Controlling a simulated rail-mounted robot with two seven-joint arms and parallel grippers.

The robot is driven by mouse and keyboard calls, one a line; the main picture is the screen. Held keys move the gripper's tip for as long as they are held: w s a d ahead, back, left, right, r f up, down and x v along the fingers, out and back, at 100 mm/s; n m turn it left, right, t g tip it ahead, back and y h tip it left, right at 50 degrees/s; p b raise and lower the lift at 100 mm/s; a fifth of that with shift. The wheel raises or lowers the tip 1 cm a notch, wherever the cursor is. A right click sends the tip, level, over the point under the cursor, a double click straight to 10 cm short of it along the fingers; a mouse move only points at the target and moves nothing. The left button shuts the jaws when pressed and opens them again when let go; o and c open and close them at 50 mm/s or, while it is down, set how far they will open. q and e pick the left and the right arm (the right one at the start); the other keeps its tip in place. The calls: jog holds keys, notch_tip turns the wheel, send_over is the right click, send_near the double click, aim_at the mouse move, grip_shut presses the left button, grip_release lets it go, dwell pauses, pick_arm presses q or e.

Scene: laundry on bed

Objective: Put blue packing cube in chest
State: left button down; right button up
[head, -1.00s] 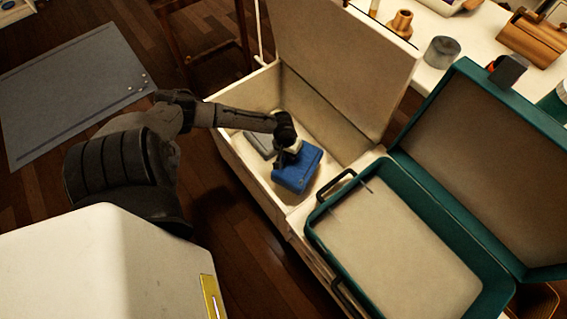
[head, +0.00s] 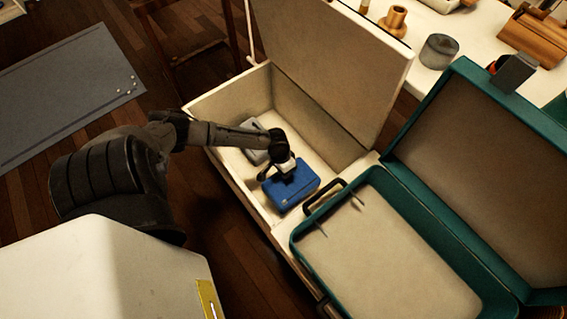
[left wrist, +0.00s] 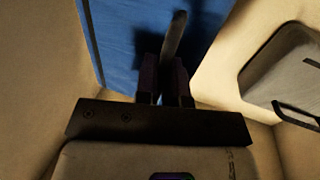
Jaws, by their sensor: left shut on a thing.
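The blue packing cube (head: 296,189) is inside the open white chest (head: 325,125), near its front wall in the head view. It also fills the upper middle of the left wrist view (left wrist: 112,35). My left gripper (head: 285,172) reaches down into the chest and is shut on the cube at its upper side. In the left wrist view the left gripper's fingers (left wrist: 165,80) are close together around a dark strip at the cube. Whether the cube rests on the chest floor cannot be told. My right gripper is not in view.
A grey packing cube (head: 256,154) lies in the chest beside the blue one; it also shows in the left wrist view (left wrist: 280,75). The chest lid (head: 335,60) stands open. An open, empty teal suitcase (head: 400,250) lies right of the chest.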

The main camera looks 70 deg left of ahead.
pick_arm(q)
notch_tip(320, 180, down, 2)
jog(key=shift+f+b, duration=0.1)
jog(key=shift+b, duration=0.25)
jog(key=shift+w+f+b, duration=0.25)
jog(key=shift+f+b, duration=0.3)
jog(key=shift+f, duration=0.15)
notch_tip(320, 180, down, 3)
jog(key=shift+r+b, duration=0.15)
jog(key=shift+b, duration=0.75)
jog(key=shift+s+r, duration=0.1)
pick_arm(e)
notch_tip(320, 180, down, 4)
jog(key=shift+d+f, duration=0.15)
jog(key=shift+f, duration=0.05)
pick_arm(q)
jog(key=c, duration=1.2)
grip_release()
jog(key=shift+a, duration=0.1)
